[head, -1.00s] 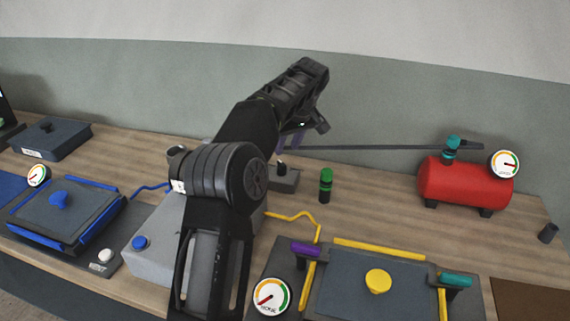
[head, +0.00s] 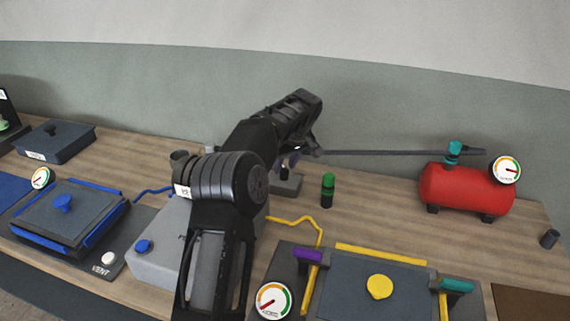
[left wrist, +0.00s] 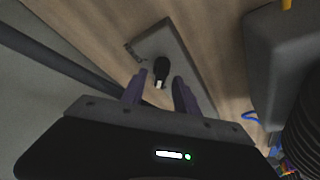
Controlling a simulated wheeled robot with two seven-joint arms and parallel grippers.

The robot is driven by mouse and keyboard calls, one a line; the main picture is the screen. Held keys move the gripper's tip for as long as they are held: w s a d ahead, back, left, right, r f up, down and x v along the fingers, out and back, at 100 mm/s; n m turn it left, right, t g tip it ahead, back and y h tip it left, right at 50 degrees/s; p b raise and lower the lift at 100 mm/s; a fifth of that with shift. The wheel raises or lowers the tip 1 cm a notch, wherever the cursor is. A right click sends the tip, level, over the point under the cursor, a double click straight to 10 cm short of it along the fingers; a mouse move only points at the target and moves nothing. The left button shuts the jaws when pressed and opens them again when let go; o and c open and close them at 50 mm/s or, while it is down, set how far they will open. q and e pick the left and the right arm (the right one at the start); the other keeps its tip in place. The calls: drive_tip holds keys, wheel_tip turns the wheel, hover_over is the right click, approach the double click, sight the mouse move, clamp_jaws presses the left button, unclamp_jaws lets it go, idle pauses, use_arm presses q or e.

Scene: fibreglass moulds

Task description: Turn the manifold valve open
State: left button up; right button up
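A small grey block (head: 290,186) with a black knob (head: 284,173) on top, which looks like the manifold valve, stands on the bench behind my left arm. In the left wrist view the block (left wrist: 178,62) lies flat on the wood, and its black knob (left wrist: 161,68) with a pale mark shows ahead of the gap between the fingers. My left gripper (head: 290,160) hangs just above the knob; its purple fingers stand apart in the left wrist view (left wrist: 158,92). I cannot tell whether they touch the knob. My right gripper is in neither view.
A dark pipe (head: 385,152) runs from near the block to the red tank (head: 465,190). A green-capped bottle (head: 327,190) stands right of the block. A grey box (head: 160,245) and a yellow-edged mould (head: 370,290) are nearer. Bare bench lies between bottle and tank.

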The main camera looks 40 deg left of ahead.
use_arm(q)
drive_tip(key=shift+f, duration=0.25)
clamp_jaws()
idle(0.3)
